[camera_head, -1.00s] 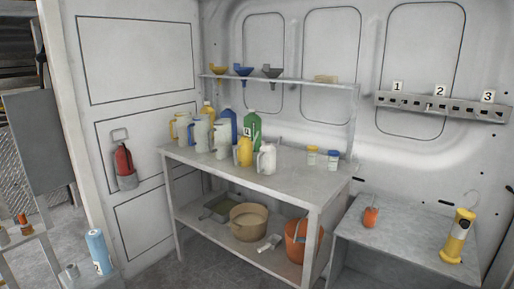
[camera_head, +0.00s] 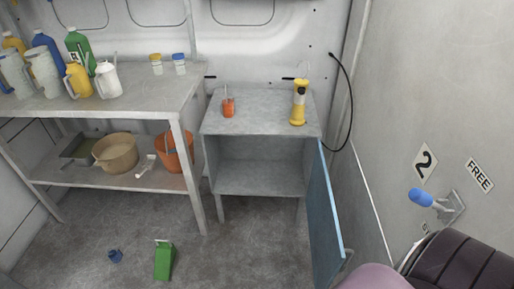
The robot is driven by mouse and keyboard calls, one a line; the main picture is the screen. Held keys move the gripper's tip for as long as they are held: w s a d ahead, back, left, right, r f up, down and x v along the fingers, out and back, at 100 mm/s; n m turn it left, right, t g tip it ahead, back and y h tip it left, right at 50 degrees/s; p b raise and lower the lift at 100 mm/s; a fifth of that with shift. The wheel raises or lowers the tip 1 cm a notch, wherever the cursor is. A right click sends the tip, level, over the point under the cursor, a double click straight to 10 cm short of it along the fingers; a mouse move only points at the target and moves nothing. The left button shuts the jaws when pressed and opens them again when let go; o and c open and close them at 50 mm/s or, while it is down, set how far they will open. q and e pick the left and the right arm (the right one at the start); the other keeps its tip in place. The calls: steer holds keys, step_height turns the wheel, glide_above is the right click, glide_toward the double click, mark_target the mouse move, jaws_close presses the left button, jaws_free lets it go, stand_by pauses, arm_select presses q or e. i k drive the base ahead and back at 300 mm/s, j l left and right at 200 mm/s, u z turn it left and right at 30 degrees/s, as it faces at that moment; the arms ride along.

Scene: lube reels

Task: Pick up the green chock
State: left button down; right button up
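The green chock (camera_head: 164,260) is on the floor, low and left of centre in the head view. It is a bright green block with a pale piece at its top. Nothing touches it that I can see. Neither of my grippers shows in the head view.
A small blue object (camera_head: 115,256) lies left of the chock. A workbench (camera_head: 120,103) with jugs and bottles stands behind. A grey cabinet (camera_head: 255,122) has its blue door (camera_head: 326,225) open. A blue-handled lever (camera_head: 421,197) is on the right wall.

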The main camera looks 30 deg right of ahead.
mark_target(165, 253)
steer(key=i+l+u, duration=0.1)
steer(key=u, duration=0.4)
steer(key=i+l+u, duration=0.25)
steer(key=u, duration=0.2)
steer(key=i+l+u, duration=0.2)
steer(key=u, duration=0.3)
